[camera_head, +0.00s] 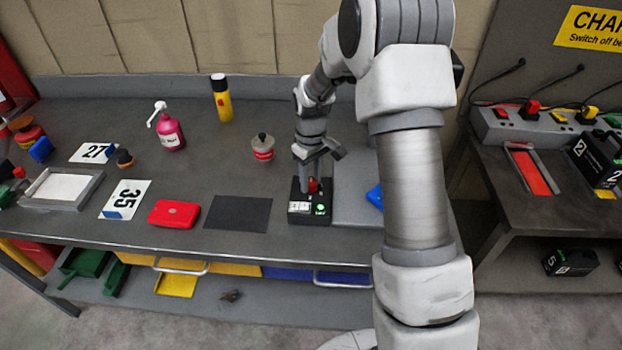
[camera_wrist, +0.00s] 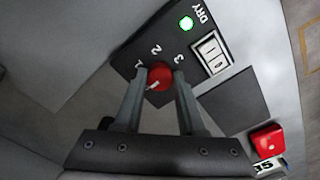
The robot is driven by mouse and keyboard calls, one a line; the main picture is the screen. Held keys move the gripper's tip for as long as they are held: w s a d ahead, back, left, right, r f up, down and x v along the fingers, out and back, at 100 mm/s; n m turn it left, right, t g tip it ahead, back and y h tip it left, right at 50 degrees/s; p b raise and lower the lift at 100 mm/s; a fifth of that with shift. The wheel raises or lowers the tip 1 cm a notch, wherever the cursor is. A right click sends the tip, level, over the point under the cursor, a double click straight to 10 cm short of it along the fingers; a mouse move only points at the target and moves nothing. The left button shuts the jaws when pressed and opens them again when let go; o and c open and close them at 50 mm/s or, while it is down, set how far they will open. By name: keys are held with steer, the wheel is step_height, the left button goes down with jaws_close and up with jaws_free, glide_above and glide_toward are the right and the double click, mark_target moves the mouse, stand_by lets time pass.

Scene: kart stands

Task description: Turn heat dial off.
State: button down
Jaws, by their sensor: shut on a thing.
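The heat dial is a round red knob (camera_wrist: 160,77) with a pale pointer mark, set on a black control box (camera_head: 309,215). The numbers 1, 2 and 3 ring the dial. My gripper (camera_wrist: 159,82) has its two fingers on either side of the knob, shut on it. In the head view my gripper (camera_head: 311,180) reaches down onto the box from above, and the red knob shows partly behind a finger. A green light (camera_wrist: 186,23) is lit beside the word DRY. A white rocker switch (camera_wrist: 211,53) sits on the same box.
A dark mat (camera_head: 237,213) and a red case (camera_head: 174,214) lie left of the box. A grey panel (camera_head: 352,200) adjoins it on the right. A red-and-white pot (camera_head: 263,148) and a pink bottle (camera_head: 169,130) stand farther back on the bench.

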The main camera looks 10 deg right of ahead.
mark_target(311, 182)
steer(key=c, duration=0.5)
jaws_free()
step_height(311, 182, up, 18)
steer(key=shift+f+p, duration=0.25)
steer(key=shift+p, duration=0.15)
steer(key=s+r+m+t, duration=0.2)
steer(key=s+r, duration=0.3)
steer(key=s, duration=0.5)
steer(key=s+r+m+t, duration=0.2)
steer(key=s+r, duration=0.3)
steer(key=s, duration=0.4)
steer(key=s+f+m+t, duration=0.1)
steer(key=s+f, duration=0.1)
steer(key=s, duration=0.6)
steer(key=shift+a+f+m+t, duration=0.25)
steer(key=shift+f+m+t, duration=0.05)
